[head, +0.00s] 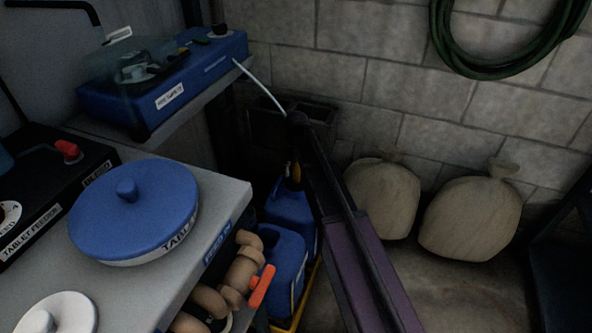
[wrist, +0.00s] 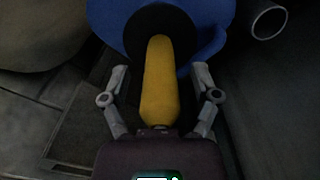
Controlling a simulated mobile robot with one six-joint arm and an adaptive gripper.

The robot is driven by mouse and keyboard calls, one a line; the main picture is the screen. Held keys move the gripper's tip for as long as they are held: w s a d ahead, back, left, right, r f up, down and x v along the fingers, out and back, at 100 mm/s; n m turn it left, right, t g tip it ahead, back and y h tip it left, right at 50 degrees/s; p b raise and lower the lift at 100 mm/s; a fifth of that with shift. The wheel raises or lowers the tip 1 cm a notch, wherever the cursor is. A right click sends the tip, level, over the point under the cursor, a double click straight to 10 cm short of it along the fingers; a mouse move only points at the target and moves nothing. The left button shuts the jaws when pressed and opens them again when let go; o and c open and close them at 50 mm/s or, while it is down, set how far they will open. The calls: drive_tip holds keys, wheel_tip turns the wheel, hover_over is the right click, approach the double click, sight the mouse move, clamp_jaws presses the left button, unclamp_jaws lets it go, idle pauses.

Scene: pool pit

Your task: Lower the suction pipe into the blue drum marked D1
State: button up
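My gripper (wrist: 159,72) is open in the wrist view, its two fingers spread on either side of a yellow, pipe-like piece (wrist: 158,85). A gap shows between each finger and this piece. The far end of the yellow piece meets a black round opening on a blue drum (wrist: 205,25); how deep it goes I cannot tell. In the head view two blue drums stand low in the middle, a nearer one (head: 280,262) and a farther one (head: 290,208). A small yellow part (head: 296,172) shows above the farther drum. No D1 mark is readable.
A blue pump unit (head: 185,85) with a pale hose (head: 262,88) sits on a shelf at upper left. A grey bench with a blue-lidded tablet feeder (head: 135,210) and tan pipework with an orange valve handle (head: 262,286) flank the drums. Two sacks (head: 470,215) stand along the wall.

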clamp_jaws()
drive_tip(key=shift+r+p, duration=3.95)
drive_tip(key=shift+p, duration=0.05)
wheel_tip(320, 180, up, 8)
drive_tip(key=p, duration=0.7)
drive_tip(key=shift+p, duration=0.4)
wheel_tip(320, 180, up, 8)
drive_tip(key=p, duration=0.8)
